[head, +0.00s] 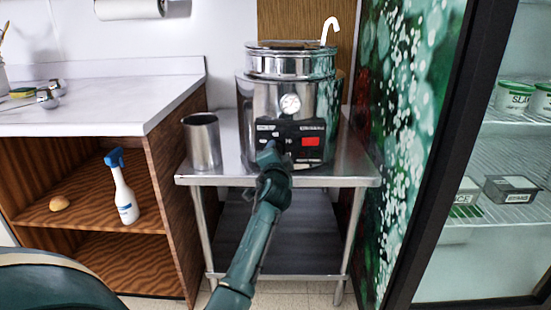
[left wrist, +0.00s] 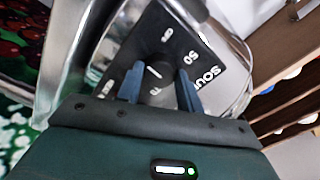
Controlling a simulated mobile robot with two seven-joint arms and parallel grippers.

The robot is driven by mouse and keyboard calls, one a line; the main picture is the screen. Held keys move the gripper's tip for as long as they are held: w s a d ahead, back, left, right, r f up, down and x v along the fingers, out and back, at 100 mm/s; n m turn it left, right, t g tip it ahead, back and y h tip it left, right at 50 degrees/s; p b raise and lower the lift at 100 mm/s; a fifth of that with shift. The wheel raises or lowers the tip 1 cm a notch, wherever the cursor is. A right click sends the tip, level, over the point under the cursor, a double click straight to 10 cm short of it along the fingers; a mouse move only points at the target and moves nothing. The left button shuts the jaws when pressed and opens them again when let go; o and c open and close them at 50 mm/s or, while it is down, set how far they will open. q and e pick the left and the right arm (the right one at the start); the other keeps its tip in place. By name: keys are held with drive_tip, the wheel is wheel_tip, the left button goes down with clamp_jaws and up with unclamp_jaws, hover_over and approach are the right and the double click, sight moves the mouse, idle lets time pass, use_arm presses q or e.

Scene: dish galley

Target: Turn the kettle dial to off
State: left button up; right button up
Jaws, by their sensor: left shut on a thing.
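The steel kettle (head: 280,100) stands on a steel table, with a black control panel (head: 318,130) on its front. My left gripper (head: 268,150) reaches the left part of this panel and covers the dial in the head view. In the left wrist view the dark round dial (left wrist: 156,92) sits between the two blue fingertips of the left gripper (left wrist: 158,90), which is shut on it. A white pointer line and printed marks show around the dial on the panel (left wrist: 180,50); some marks are hidden by the gripper. My right gripper is in neither view.
A steel cup (head: 202,142) stands left of the kettle on the steel table (head: 340,175). A spray bottle (head: 122,190) stands on the wooden shelf at left. The table's lower shelf is clear.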

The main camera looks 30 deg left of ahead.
use_arm(q)
drive_tip(key=shift+n+b, duration=0.4)
drive_tip(key=shift+n, duration=5.9)
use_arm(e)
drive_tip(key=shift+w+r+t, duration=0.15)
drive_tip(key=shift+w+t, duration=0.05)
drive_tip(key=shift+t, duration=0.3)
use_arm(q)
drive_tip(key=o, duration=1)
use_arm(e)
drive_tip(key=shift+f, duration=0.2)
use_arm(q)
drive_tip(key=shift+s, duration=0.1)
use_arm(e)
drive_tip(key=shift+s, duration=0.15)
